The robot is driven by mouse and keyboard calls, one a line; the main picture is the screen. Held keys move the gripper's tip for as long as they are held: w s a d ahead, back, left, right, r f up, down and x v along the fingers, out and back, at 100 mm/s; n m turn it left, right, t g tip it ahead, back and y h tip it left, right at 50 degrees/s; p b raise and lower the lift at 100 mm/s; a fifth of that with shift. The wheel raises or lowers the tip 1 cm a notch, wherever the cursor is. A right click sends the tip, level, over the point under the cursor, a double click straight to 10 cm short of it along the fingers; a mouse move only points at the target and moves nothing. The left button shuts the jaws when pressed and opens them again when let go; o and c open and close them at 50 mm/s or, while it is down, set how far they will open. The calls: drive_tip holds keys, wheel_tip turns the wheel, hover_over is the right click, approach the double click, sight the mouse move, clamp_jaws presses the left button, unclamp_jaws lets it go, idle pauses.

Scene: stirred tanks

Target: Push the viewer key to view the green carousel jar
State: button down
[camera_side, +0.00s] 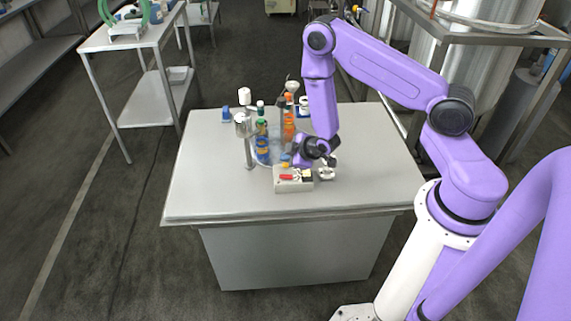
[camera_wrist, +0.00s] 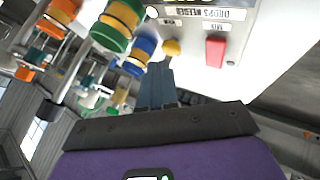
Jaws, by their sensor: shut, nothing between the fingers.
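A pale control box (camera_side: 293,184) stands near the front middle of the table, and its panel (camera_wrist: 190,22) fills the top of the wrist view. It bears a red key (camera_wrist: 215,50) and a round yellow key (camera_wrist: 171,48); I cannot tell by label which is the viewer key. My gripper (camera_wrist: 160,68) is shut and empty, its fingertips close to the yellow key; I cannot tell whether they touch. Behind the box, the carousel holds a green jar (camera_wrist: 118,26) with a yellow band, a blue jar (camera_wrist: 139,55) and an orange jar (camera_side: 289,127).
A metal post with a cup-like head (camera_side: 243,125) stands left of the box. A small white item (camera_side: 326,174) lies right of the box. The table's right part and front left (camera_side: 205,195) are clear. A side table (camera_side: 135,40) stands at the back left.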

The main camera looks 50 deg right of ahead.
sight(287, 166)
drive_tip(key=shift+r, duration=0.3)
drive_tip(key=shift+r, duration=2.5)
